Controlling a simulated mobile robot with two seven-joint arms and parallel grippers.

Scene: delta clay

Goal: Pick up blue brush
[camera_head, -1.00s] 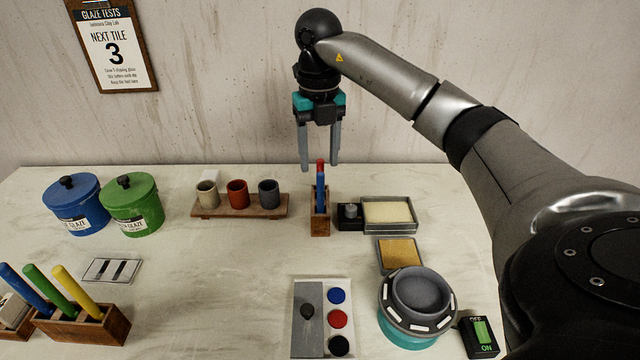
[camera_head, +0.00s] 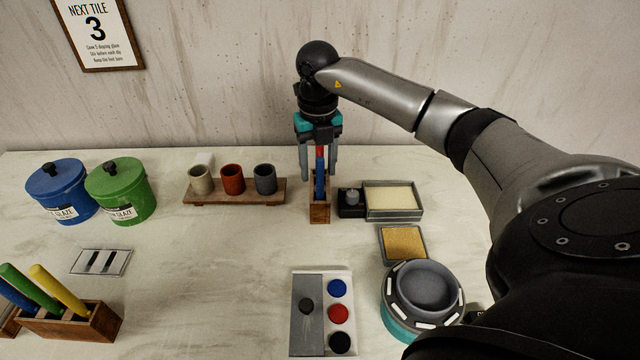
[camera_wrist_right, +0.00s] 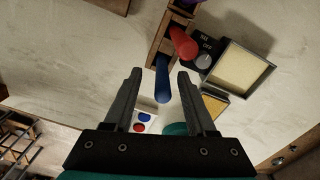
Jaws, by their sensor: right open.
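The blue brush (camera_head: 319,183) stands upright in a small wooden holder (camera_head: 319,212) near the back middle of the table. A red brush (camera_head: 320,154) stands in the same holder, close to the blue one. My right gripper (camera_head: 319,177) points down over the holder, open, with a finger on each side of the brushes in the head view. In the right wrist view the blue brush (camera_wrist_right: 162,82) shows between the two open fingers (camera_wrist_right: 160,75), with a gap on each side. The red brush (camera_wrist_right: 183,43) is just beyond the fingertips. My left gripper is not in view.
A black knob box (camera_head: 351,203) and a cream tray (camera_head: 393,201) stand close right of the holder. A wooden rack with three cups (camera_head: 232,180) stands to the left. A second holder (camera_head: 85,322) with blue, green and yellow handles is at front left.

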